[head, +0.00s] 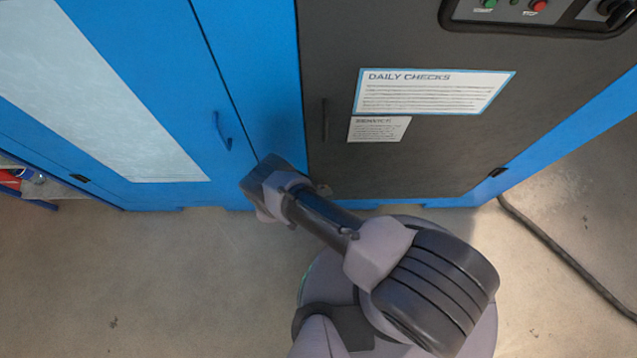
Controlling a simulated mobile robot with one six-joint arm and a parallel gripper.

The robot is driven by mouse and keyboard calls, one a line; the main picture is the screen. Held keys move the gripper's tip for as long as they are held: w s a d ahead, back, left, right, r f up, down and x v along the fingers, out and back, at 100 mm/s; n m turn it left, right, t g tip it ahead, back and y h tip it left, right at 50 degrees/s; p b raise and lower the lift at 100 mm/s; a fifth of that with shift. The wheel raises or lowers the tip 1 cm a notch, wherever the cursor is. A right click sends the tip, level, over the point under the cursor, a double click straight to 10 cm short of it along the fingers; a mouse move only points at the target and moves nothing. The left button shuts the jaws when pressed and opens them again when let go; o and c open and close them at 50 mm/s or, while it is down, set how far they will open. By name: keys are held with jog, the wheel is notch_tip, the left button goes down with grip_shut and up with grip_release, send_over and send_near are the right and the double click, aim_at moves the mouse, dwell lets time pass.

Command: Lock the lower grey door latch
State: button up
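The dark grey door (420,150) fills the right part of the blue cabinet in the head view. A small round grey-brown piece (323,189) sits at its lower left edge, just right of my wrist. It may be the lower latch, but it is too small and partly covered to tell how it is turned. My gripper end (266,188) is at the lower part of the cabinet, in front of the blue strip left of the grey door. Its fingers cannot be made out, and neither can any contact or held thing.
A dark vertical handle (325,120) is on the grey door, beside posted check sheets (432,91). A blue handle (222,131) is on the blue door to the left. A control panel (540,12) is at top right. A black cable (565,258) lies on the open floor at right.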

jog(key=shift+c, duration=0.4)
grip_shut()
jog(key=shift+r, duration=0.1)
jog(key=shift+d+r+m+y+p, duration=0.1)
jog(key=shift+d+m+y+p, duration=0.2)
jog(key=shift+y+p, duration=1.1)
jog(key=shift+d+r+m+y+p, duration=0.15)
jog(key=shift+m+y+p, duration=0.15)
jog(key=shift+y+p, duration=1)
jog(key=shift+d+f+m+y+p, duration=0.1)
jog(key=shift+d+m+y+p, duration=0.2)
jog(key=shift+y+p, duration=1.1)
jog(key=shift+p, duration=0.4)
